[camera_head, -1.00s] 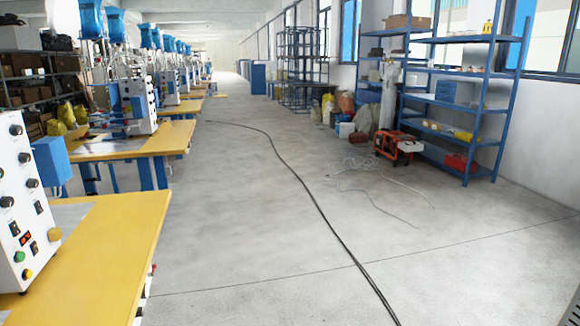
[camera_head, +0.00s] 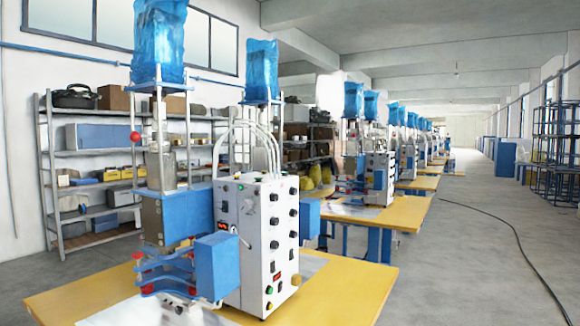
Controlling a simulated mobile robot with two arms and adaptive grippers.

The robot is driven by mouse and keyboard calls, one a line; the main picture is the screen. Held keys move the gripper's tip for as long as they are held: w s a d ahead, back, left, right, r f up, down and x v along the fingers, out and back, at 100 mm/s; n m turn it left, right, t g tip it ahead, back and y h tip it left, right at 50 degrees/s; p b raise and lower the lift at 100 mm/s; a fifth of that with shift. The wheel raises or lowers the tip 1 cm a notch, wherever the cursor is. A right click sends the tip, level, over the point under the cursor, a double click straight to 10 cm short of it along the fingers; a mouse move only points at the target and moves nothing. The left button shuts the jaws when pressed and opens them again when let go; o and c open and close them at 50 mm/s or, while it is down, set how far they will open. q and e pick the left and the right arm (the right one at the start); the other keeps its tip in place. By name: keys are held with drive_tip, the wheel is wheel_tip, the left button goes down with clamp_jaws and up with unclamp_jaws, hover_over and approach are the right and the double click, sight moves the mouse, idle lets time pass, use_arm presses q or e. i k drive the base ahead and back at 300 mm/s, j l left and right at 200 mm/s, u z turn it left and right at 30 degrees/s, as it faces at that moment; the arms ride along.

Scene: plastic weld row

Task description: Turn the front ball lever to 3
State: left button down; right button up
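The nearest plastic welding machine stands on a yellow-topped table (camera_head: 345,285) in the left half of the head view. A red ball (camera_head: 135,136) sticks out on a rod at the left of its column. More small red balls (camera_head: 139,257) show low on its blue clamp parts (camera_head: 165,275). A small metal lever (camera_head: 240,238) shows on the side of the white control box (camera_head: 262,240). I cannot tell which of these is the front ball lever, and no number marks are readable. Neither of my grippers is in view.
Grey shelves (camera_head: 92,160) with boxes stand behind the machine. A row of similar machines (camera_head: 378,178) on yellow tables runs into the distance. The floor aisle (camera_head: 450,260) on the right is open, with a black cable (camera_head: 515,235) along it.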

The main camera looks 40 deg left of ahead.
sight(135, 137)
drive_tip(key=u, duration=2.25)
drive_tip(key=i+j+u, duration=0.25)
drive_tip(key=i+j, duration=0.4)
drive_tip(key=j, duration=0.15)
